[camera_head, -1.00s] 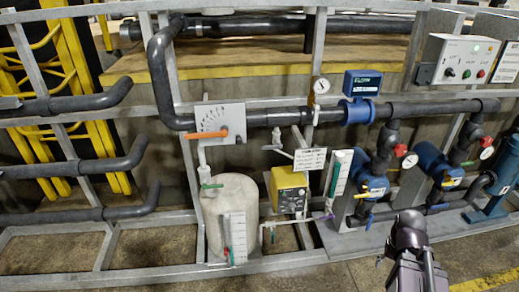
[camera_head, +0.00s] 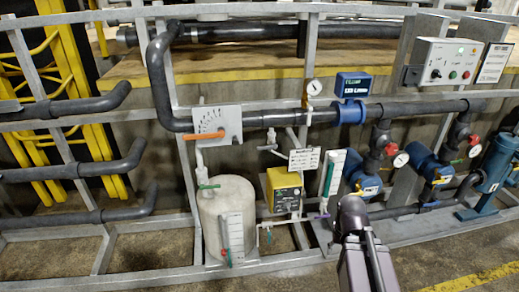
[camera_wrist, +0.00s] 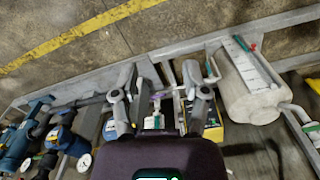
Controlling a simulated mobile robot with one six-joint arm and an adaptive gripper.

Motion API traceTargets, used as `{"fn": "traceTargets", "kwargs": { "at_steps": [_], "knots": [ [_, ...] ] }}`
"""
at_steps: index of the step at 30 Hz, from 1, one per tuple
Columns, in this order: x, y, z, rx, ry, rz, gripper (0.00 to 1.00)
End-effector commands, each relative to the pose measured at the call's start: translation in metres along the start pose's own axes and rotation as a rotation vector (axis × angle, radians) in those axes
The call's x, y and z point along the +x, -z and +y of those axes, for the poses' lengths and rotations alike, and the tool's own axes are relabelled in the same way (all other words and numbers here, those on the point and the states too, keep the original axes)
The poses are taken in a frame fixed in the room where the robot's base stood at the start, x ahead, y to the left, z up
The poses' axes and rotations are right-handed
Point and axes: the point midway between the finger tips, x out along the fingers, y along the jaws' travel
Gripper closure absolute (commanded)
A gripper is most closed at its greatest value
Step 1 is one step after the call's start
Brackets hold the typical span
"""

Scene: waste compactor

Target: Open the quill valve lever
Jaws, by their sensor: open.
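No visible label tells me which lever is the quill valve lever. A small purple handle (camera_head: 322,215) is low beside the white column with a green stripe (camera_head: 333,172). An orange lever (camera_head: 203,136) lies level across a white scale plate. My gripper (camera_wrist: 159,74) is open in the wrist view, with nothing held between its fingers. Small pipework shows beyond and between the fingers. In the head view my arm hides part of the lower pipes, and the fingertips are not clear.
A white tank (camera_head: 226,210) and a yellow pump (camera_head: 284,190) stand left of my arm. Blue pumps (camera_head: 362,175) with gauges stand on its right. A grey frame rail (camera_head: 150,259) runs along the front. Open floor with a yellow line (camera_wrist: 82,37) lies before it.

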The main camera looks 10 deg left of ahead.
Motion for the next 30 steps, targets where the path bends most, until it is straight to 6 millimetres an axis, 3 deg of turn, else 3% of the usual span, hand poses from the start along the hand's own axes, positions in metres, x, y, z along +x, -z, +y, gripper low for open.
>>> {"fn": "traceTargets", "kwargs": {
  "at_steps": [11, 16, 23, 30],
  "knots": [
    [0.001, 0.003, -0.003, -0.001, 0.012, 0.008, 0.41],
    [0.006, 0.020, -0.015, -0.010, 0.079, 0.051, 0.41],
    [0.012, 0.070, -0.063, 0.001, 0.299, 0.187, 0.41],
    [-0.002, 0.138, -0.125, 0.076, 0.621, 0.373, 0.41]
  ]
}}
